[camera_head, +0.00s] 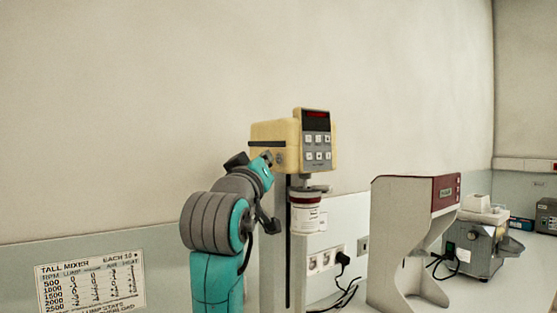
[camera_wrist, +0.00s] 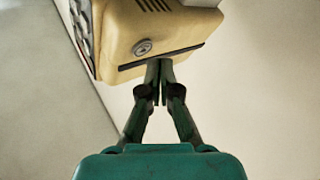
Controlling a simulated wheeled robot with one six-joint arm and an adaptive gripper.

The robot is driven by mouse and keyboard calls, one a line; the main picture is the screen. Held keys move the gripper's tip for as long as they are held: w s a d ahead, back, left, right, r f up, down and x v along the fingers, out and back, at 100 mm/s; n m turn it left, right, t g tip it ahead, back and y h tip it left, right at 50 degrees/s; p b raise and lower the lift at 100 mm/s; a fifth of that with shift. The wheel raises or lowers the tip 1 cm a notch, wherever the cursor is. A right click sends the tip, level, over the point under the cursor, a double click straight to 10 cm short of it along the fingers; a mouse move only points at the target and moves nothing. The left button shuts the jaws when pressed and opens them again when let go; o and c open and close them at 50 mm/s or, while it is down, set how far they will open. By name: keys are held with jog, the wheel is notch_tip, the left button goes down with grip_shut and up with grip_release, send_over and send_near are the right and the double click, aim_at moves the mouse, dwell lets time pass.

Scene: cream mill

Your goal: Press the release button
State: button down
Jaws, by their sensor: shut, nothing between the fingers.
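The mixer head (camera_head: 268,132) is a cream-yellow housing on a tall column, with a keypad panel and dark display on its front. In the wrist view the housing (camera_wrist: 180,32) fills the top, and a round grey button (camera_wrist: 142,47) sits on its face above a dark seam. This appears to be the release button. My gripper (camera_wrist: 159,66) is shut and empty, its fingertips just below and right of the button, near the seam. I cannot tell whether they touch the housing. In the head view my arm partly covers the housing's left side.
A jar with a red-and-white label (camera_head: 306,214) hangs under the mixer head. A grey stand with a maroon front (camera_head: 447,192) and a grey machine (camera_head: 474,247) stand to the right. Cables and wall sockets (camera_head: 325,262) lie between. A speed chart (camera_head: 90,285) is at lower left.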

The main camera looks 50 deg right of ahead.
jog(key=shift+w+a, duration=0.25)
jog(key=shift+a, duration=0.55)
jog(key=shift+w+a, duration=0.2)
jog(key=shift+a, duration=0.6)
jog(key=shift+w+a, duration=0.25)
jog(key=shift+a, duration=0.55)
